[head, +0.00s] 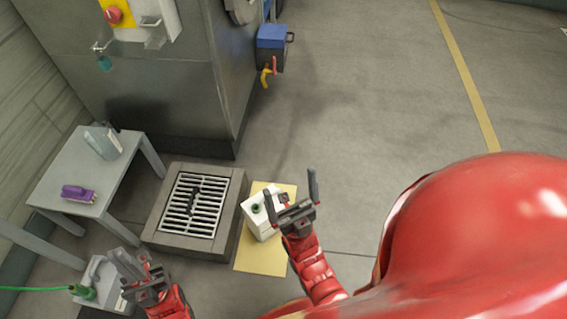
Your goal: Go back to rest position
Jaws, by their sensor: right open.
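My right gripper (292,197) is in the middle of the head view, with its two dark fingers spread apart and nothing visible between them. It is in front of the right side of a white box (262,226) with a dark green round part on top. My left gripper (138,267) is at the lower left, in front of a light grey container (97,273) with a green hose fitting. Its fingers overlap that container in the picture, so I cannot tell whether they touch or hold it. Both red forearms come up from the bottom edge. No sling bag can be made out.
A grey table (58,160) at the left bears a purple object (77,193) and a grey container (103,143). A floor grate (212,189) in a raised frame lies between the arms. A steel cabinet (150,85) stands behind. Open floor (370,110) extends to the right.

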